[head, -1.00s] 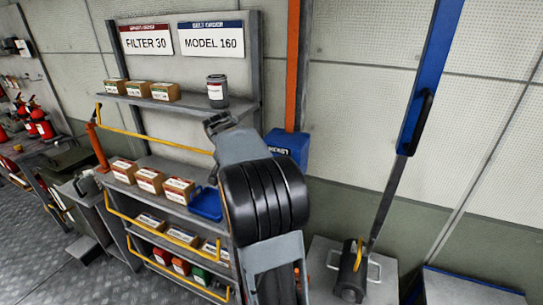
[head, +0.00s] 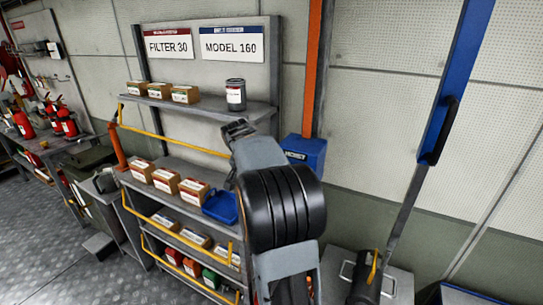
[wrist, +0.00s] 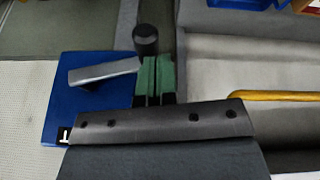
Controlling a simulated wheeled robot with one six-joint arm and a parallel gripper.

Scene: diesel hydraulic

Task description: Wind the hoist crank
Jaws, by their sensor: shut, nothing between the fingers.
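The blue hoist box (head: 304,153) is on the wall at the foot of an orange post, right of my arm in the head view. In the wrist view the hoist box (wrist: 88,110) is at left. Its crank has a grey metal arm (wrist: 103,71) and a black round knob (wrist: 146,40). My gripper (wrist: 155,62) is shut and empty, its green-faced fingers together. The fingertips appear just below the knob in the picture; I cannot tell whether they touch it. In the head view my gripper (head: 238,129) is left of the box, and the crank is not clearly visible.
A shelf rack (head: 200,103) with boxes, a dark can (head: 235,94) and a blue bin (head: 220,207) stands behind and left of my arm. A yellow rail (wrist: 265,96) runs along it. A long blue lever (head: 452,85) stands at right.

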